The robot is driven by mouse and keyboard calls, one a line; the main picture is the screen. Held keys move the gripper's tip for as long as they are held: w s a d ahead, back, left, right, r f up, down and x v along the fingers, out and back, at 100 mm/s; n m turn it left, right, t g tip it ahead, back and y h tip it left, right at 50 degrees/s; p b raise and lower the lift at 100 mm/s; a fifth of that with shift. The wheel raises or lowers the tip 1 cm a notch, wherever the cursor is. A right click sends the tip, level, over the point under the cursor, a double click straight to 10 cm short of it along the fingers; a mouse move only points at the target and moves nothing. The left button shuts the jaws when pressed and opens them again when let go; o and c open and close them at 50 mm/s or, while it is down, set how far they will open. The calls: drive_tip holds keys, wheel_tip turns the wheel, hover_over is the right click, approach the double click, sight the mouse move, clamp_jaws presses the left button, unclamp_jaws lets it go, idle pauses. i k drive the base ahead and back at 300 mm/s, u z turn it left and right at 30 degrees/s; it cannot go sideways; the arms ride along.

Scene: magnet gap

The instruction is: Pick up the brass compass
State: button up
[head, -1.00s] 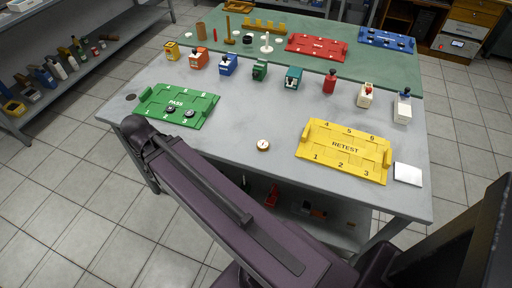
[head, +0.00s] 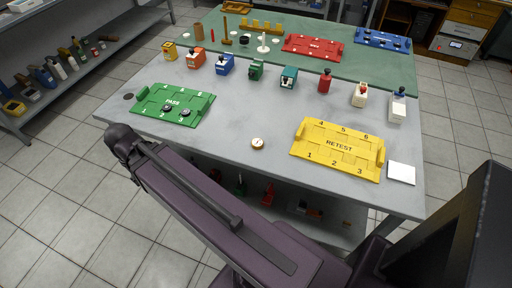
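The brass compass (head: 257,143) is a small round piece with a pale face and a brass-coloured rim. It lies flat on the bare grey part of the table (head: 225,128), between the green PASS tray and the yellow RETEST tray, near the front edge. My arm crosses the lower part of the head view, in front of the table. My gripper is not recognisable in this view, so its opening cannot be seen. Nothing touches the compass.
The green PASS tray (head: 196,101) holds two dark round pieces. The yellow RETEST tray (head: 338,146) and a white card (head: 401,173) lie to the right. Several coloured blocks, including a red one (head: 325,82), stand in a row behind. The table around the compass is clear.

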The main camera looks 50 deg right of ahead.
sight(257, 143)
drive_tip(key=k, duration=2.35)
drive_tip(key=z, duration=0.6)
drive_tip(key=i, duration=1)
